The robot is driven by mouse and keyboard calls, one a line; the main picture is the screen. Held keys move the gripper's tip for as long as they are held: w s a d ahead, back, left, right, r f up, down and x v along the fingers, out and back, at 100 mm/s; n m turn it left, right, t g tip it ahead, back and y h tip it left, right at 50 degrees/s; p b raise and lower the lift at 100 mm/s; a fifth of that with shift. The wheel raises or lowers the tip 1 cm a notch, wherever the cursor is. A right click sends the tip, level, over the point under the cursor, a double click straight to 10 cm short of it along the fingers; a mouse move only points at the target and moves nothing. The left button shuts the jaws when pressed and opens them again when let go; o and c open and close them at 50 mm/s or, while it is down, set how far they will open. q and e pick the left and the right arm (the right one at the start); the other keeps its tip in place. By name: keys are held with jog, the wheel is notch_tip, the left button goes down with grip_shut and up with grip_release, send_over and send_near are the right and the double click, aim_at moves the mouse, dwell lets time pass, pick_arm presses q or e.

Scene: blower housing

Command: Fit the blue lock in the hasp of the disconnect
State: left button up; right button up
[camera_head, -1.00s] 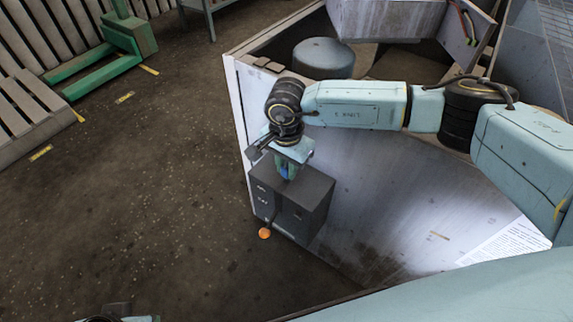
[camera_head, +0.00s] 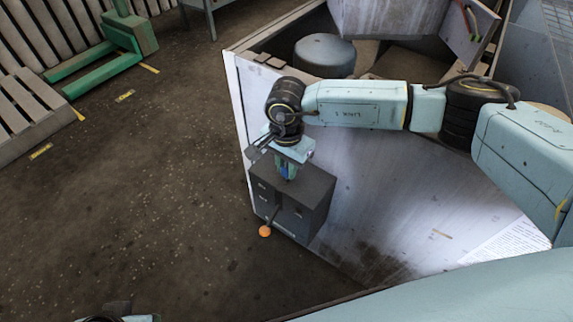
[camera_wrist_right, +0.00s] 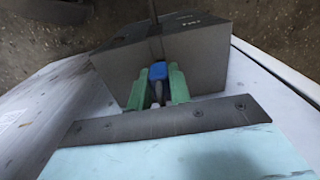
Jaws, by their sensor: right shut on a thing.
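The disconnect is a dark grey box (camera_head: 310,192) on the pale housing panel, with a lever ending in an orange knob (camera_head: 265,231) on its front. My right gripper (camera_head: 287,172) is over the top of the box. In the right wrist view its green fingers (camera_wrist_right: 158,88) are shut on the blue lock (camera_wrist_right: 158,71), beside the grey box (camera_wrist_right: 200,45). Only a little of the lock (camera_head: 288,171) shows in the head view. The hasp cannot be made out, and whether the lock touches it cannot be told. A small part of my left arm shows at the bottom left edge; its gripper is not discernible.
The pale housing panel (camera_head: 400,200) lies behind and right of the box. A round grey drum (camera_head: 324,58) stands in the opening at the back. A green frame (camera_head: 105,65) and slatted pallets stand at the far left. The dark floor left of the box is clear.

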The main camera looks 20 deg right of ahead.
aim_at(286, 177)
jog(key=shift+f+b, duration=0.6)
jog(key=shift+f, duration=0.05)
dwell(0.5)
jog(key=shift+s+f, duration=0.15)
jog(key=shift+f, duration=0.15)
jog(key=shift+s+f+b, duration=0.1)
jog(key=shift+f+b, duration=0.25)
jog(key=shift+b, duration=0.15)
jog(key=shift+a+f+b, duration=0.15)
jog(key=shift+f+b, duration=0.25)
grip_shut()
jog(key=shift+r, duration=0.15)
jog(key=shift+r+p, duration=0.85)
jog(key=shift+r, duration=0.1)
jog(key=shift+w+r+p, duration=0.2)
jog(key=shift+r+p, duration=0.15)
jog(key=shift+r, duration=0.1)
jog(key=shift+r+p, duration=0.35)
jog(key=shift+r, duration=0.25)
jog(key=shift+r+p, duration=0.3)
jog(key=shift+r, duration=0.25)
